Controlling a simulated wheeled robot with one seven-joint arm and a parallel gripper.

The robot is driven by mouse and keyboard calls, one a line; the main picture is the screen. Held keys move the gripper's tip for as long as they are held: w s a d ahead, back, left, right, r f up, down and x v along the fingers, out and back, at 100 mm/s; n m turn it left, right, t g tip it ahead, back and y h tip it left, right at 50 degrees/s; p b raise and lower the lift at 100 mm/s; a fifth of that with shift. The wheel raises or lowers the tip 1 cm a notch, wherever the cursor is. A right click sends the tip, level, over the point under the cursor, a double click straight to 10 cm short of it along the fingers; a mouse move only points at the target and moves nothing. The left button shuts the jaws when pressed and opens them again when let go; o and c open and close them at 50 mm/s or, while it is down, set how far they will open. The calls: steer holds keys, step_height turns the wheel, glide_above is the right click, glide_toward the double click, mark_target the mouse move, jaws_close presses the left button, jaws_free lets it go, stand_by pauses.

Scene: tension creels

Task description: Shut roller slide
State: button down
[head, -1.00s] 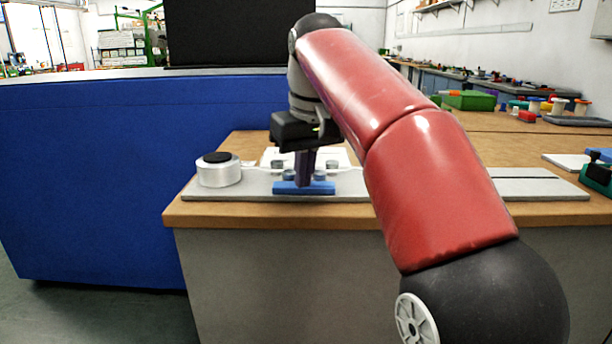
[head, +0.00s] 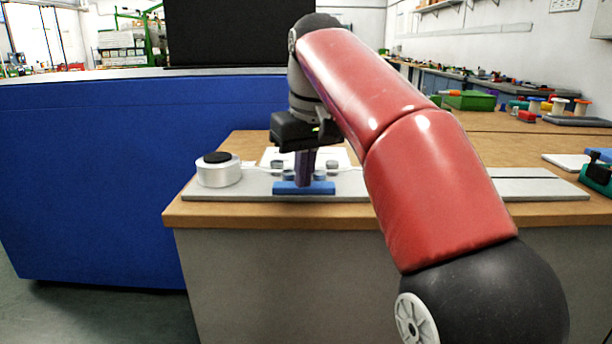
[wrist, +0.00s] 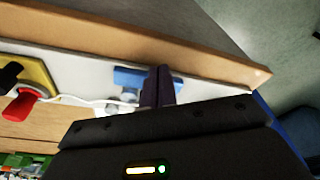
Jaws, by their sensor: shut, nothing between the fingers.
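The roller slide is a blue block (head: 322,188) at the front edge of a grey base plate (head: 250,188), with grey-blue rollers just behind it. It also shows as a blue block in the wrist view (wrist: 130,77). My gripper (head: 304,184) points down over it with its dark purple fingers together and empty. The fingertips are at or against the blue block; I cannot tell whether they touch. In the wrist view the fingers (wrist: 158,72) cover the block's right part. A white strand (head: 256,168) runs from a white spool (head: 218,173) past the rollers.
The plate lies on a wooden bench (head: 250,214) close to its front edge. A blue partition (head: 120,180) stands at the left. In the wrist view a red knob (wrist: 20,106) sits on a yellow base. A green-and-black device (head: 598,175) is at the far right.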

steer(key=shift+w, duration=0.1)
steer(key=shift+w+p, duration=0.9)
steer(key=shift+w, duration=1.35)
steer(key=shift+s, duration=0.15)
steer(key=shift+s+b, duration=0.4)
steer(key=shift+s, duration=0.25)
